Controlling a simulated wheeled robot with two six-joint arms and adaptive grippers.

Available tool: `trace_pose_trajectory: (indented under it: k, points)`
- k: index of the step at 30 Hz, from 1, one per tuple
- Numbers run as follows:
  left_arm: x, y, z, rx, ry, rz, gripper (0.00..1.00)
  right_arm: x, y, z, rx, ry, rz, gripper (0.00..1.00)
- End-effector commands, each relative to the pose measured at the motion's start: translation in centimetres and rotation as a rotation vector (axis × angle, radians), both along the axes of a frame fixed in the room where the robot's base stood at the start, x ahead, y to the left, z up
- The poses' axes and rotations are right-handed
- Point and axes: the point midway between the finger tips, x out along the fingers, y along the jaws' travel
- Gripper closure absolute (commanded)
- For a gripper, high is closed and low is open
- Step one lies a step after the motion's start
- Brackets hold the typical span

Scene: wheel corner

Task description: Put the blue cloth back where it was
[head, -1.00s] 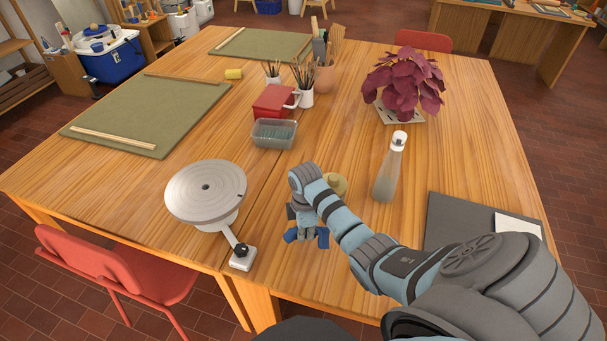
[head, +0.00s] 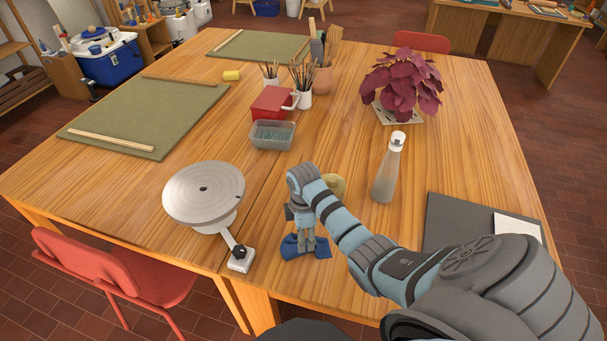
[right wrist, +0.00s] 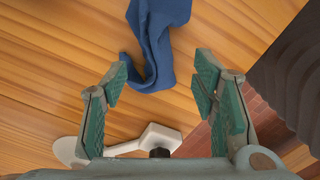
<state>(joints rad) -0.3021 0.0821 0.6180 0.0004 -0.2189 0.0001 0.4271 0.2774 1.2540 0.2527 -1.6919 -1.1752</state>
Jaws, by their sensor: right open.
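The blue cloth (head: 290,248) lies crumpled on the wooden table near its front edge, just right of the metal turntable's arm. In the right wrist view the cloth (right wrist: 157,35) extends from the top of the picture down to between my fingertips. My right gripper (head: 304,240) points down over the cloth and hides part of it. In the right wrist view the right gripper (right wrist: 161,78) is open, its green-padded fingers wide apart with clear gaps to the cloth on both sides. My left gripper is not in view.
A grey turntable (head: 204,192) with a white clamp block (head: 241,259) stands left of the cloth. A yellowish round object (head: 335,186) is partly behind my arm. A glass-like tray (head: 272,136) stands farther back.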

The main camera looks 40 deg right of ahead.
Motion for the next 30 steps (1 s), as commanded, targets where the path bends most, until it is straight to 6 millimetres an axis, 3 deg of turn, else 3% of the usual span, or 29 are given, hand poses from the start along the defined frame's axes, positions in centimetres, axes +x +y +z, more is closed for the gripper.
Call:
trace_pose_trajectory:
  k: [9,12,30]
  points:
    - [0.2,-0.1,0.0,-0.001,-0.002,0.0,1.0,0.1,0.0,6.2,-0.001,-0.004,0.0,0.46]
    - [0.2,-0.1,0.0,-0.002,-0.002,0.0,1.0,0.0,0.0,7.1,0.0,-0.001,0.0,0.46]
    - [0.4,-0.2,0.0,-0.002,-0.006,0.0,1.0,0.0,0.0,7.1,0.0,0.0,0.0,0.46]
